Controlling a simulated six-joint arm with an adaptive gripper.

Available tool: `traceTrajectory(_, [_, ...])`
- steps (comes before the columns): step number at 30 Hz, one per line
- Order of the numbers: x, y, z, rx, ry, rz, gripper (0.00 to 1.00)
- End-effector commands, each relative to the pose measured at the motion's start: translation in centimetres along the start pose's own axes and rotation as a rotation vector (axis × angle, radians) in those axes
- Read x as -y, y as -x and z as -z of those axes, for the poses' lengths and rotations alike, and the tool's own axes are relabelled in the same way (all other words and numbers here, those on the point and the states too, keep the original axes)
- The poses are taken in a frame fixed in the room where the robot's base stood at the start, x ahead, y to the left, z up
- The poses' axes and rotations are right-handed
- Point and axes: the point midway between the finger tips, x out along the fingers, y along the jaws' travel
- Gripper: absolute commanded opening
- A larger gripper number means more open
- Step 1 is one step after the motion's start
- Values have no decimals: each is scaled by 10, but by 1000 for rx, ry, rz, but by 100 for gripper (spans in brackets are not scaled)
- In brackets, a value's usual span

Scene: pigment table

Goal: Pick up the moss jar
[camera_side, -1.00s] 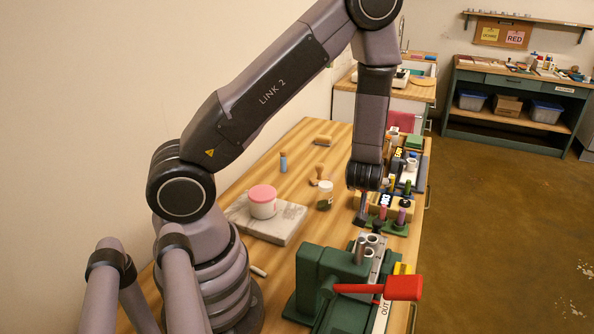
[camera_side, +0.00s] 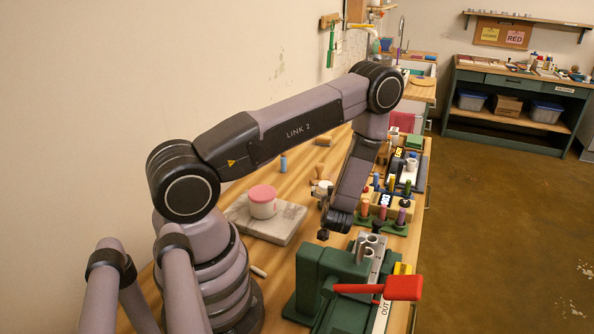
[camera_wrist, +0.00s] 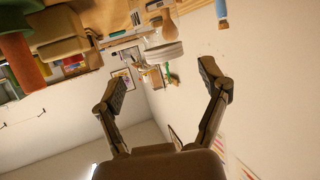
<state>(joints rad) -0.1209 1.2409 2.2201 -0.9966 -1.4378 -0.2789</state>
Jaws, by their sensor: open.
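The moss jar is a small glass jar with a pale lid. In the side view its lid (camera_side: 322,187) shows just left of my forearm, and most of its body is hidden. In the wrist view, which is upside down, the jar (camera_wrist: 163,51) appears beyond and between my fingertips, with its lid towards the bottom of the picture. My gripper (camera_wrist: 165,83) is open with nothing between the fingers, and it is apart from the jar. In the side view my gripper (camera_side: 323,235) is low over the table, on the near side of the jar.
A wooden-handled tool (camera_side: 320,172) and a blue cylinder (camera_side: 283,162) are near the moss jar. A green press with a red handle (camera_side: 403,288) is in front. Pegs (camera_side: 401,216) stand at right.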

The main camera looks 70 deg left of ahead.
Motion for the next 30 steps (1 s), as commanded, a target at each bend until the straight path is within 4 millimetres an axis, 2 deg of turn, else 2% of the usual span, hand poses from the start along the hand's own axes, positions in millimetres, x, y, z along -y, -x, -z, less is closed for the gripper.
traceTrajectory(9, [6,-44,0,0,2,2,75])
traceTrajectory(18, [5,-49,0,1,1,1,74])
traceTrajectory(30, [5,-48,0,1,1,1,22])
